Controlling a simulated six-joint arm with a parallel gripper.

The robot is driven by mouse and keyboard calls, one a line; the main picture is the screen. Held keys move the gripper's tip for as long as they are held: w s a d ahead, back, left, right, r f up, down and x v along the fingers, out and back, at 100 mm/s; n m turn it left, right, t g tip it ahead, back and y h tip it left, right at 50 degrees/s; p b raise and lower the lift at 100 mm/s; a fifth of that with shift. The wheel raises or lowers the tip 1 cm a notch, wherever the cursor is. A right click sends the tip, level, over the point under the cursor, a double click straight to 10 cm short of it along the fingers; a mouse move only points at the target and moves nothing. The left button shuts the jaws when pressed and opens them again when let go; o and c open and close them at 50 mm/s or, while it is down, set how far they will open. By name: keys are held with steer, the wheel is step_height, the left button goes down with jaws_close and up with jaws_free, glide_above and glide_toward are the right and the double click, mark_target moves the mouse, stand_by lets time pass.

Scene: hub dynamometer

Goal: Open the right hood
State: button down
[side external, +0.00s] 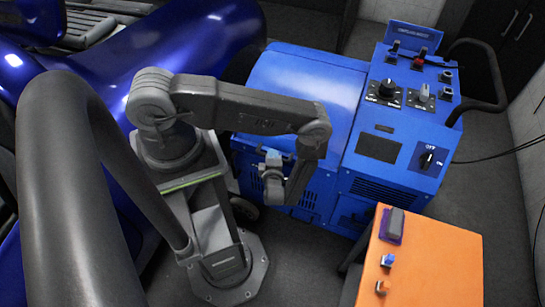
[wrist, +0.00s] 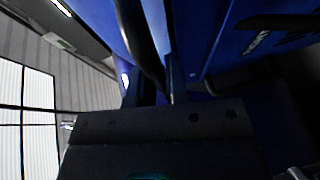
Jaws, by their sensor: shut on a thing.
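The right hood (side external: 305,88) is the blue, rounded cover on the blue machine, left of its control panel in the side view. It looks down over the machine body. My gripper (side external: 271,160) is at the hood's front lower edge, above the vented front panel. It is shut on the hood's dark handle, which my gripper and wrist mostly hide in the side view. In the wrist view a dark curved bar (wrist: 138,45) runs down from the top against blue surfaces.
The control panel (side external: 408,95) with knobs and switches stands right of the hood. An orange table (side external: 430,262) with small buttons is at the lower right. A blue car (side external: 180,50) is close on the left. A thick dark tube (side external: 60,180) crosses the left foreground.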

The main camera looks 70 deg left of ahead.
step_height(320, 180, up, 23)
steer(key=s+d+m+g+h, duration=0.2)
steer(key=g+h, duration=0.1)
steer(key=h, duration=0.2)
steer(key=w+a+r, duration=0.3)
steer(key=r, duration=0.6)
steer(key=w+a+r, duration=0.3)
steer(key=w+r, duration=0.1)
steer(key=r, duration=0.6)
steer(key=shift+a+r, duration=0.2)
steer(key=shift+a, duration=0.2)
steer(key=c, duration=1.1)
jaws_free()
steer(key=shift+c, duration=0.2)
steer(key=shift+s, duration=0.1)
